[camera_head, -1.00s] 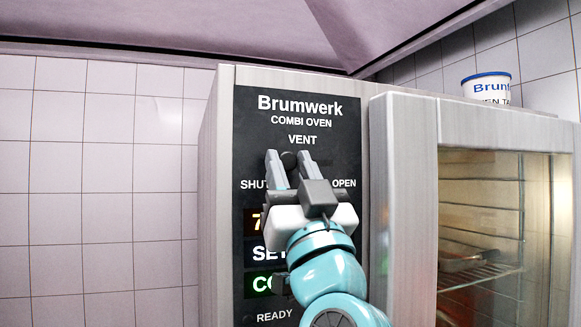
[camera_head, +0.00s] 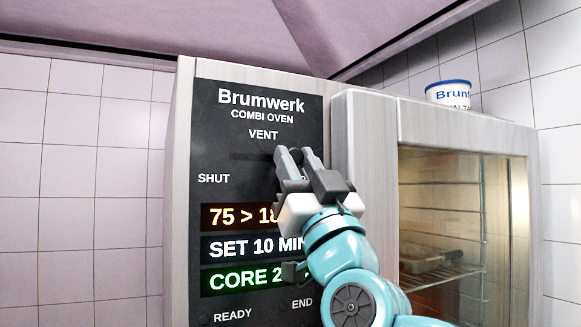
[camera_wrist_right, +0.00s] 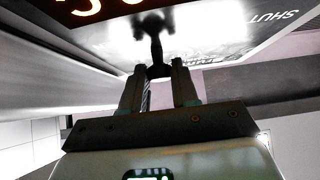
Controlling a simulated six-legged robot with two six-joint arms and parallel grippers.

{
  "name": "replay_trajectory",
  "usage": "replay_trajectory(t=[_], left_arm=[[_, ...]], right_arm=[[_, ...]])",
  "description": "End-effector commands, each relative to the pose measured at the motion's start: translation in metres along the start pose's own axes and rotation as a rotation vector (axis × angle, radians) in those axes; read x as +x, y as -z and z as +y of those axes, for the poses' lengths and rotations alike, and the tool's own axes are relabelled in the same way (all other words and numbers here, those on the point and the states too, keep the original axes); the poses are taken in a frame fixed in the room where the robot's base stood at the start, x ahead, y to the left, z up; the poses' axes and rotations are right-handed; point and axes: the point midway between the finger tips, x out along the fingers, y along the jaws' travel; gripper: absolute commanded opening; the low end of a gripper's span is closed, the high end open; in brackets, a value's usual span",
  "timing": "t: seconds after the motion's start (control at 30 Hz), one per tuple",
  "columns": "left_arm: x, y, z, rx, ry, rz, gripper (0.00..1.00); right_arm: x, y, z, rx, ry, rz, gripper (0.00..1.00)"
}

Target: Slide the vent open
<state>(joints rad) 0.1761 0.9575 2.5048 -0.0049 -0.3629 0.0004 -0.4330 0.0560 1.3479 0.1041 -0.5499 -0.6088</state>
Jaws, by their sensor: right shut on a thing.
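The vent slider is on the dark control panel (camera_head: 207,130) of the combi oven, under the word VENT. Its dark slot (camera_head: 245,156) shows left of my right gripper (camera_head: 300,153). The right gripper is shut on the dark vent knob at the right part of the slot. In the right wrist view the knob's dark stem (camera_wrist_right: 156,50) stands between the two fingers (camera_wrist_right: 157,82). The SHUT label is clear at the left; the OPEN label is hidden behind the gripper. My left gripper is not in view.
The glass oven door (camera_head: 460,215) and its pale raised frame (camera_head: 362,150) stand just right of the panel. A white tub with a blue rim (camera_head: 449,93) sits on top of the oven. Tiled wall lies at left.

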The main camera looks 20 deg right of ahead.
Motion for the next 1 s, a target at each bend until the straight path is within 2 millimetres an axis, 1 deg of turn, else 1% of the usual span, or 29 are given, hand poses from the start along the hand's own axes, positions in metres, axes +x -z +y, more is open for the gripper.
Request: replay_trajectory(t=[0.2,0.23,0.27,0.3,0.57,0.67,0.77,1.0], left_arm=[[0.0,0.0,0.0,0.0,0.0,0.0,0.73],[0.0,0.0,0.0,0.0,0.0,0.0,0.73],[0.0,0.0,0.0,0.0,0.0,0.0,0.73],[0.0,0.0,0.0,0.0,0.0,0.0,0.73],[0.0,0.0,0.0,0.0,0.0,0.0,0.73],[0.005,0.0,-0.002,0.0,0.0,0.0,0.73],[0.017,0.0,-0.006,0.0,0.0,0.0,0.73],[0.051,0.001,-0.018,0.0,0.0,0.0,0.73]], right_arm=[[0.0,0.0,0.0,0.001,-0.006,0.001,0.0],[0.0,0.001,0.0,0.001,-0.006,0.001,0.39],[0.0,0.001,0.0,0.001,-0.006,0.001,0.49],[0.0,0.001,0.0,0.001,-0.005,0.001,0.54],[0.0,0.0,-0.001,0.001,-0.003,0.001,0.54],[-0.007,0.0,-0.001,0.001,-0.003,0.003,0.54],[-0.025,-0.002,0.0,0.001,-0.003,0.004,0.54],[-0.09,-0.004,0.001,0.003,-0.003,0.003,0.54]])
